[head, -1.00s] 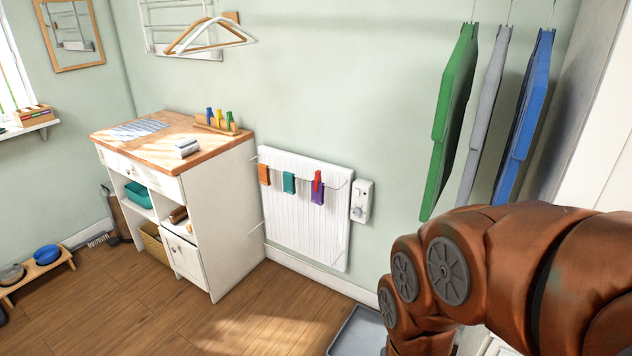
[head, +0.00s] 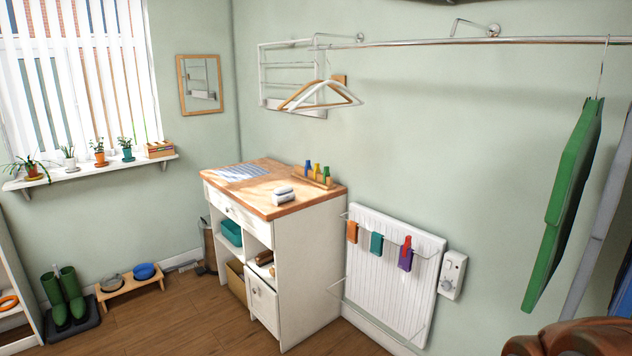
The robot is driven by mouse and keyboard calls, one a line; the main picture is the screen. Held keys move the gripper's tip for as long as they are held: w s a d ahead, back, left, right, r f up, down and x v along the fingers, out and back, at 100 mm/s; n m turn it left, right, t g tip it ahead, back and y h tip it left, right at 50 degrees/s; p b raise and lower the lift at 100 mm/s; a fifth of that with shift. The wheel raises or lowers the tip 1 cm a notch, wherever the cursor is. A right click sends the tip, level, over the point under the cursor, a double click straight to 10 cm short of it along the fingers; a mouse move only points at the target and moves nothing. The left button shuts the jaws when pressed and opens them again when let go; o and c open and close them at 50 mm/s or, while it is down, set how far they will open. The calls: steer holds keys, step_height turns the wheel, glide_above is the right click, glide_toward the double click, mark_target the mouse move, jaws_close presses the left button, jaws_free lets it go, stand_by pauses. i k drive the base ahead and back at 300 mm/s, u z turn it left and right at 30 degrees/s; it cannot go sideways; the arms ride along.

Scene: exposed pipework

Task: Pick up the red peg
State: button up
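The red peg (head: 407,244) is small and sits upright at the top of a purple cloth (head: 405,261), on the rail in front of the white radiator (head: 385,290). An orange cloth (head: 352,232) and a teal cloth (head: 376,244) hang on the same rail to its left. My gripper is out of view. Only a copper-coloured part of my arm shows at the lower right corner, well away from the red peg.
A white cabinet (head: 315,260) stands left of the radiator. On its wooden top is a rack (head: 316,181) with blue, yellow and green pegs. A white control box (head: 452,275) is right of the radiator. Some floor (head: 190,315) is clear.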

mark_target(408, 244)
steer(key=u, duration=0.75)
steer(key=i, duration=2.6)
steer(key=z, duration=1.35)
steer(key=i, duration=0.35)
steer(key=z, duration=0.15)
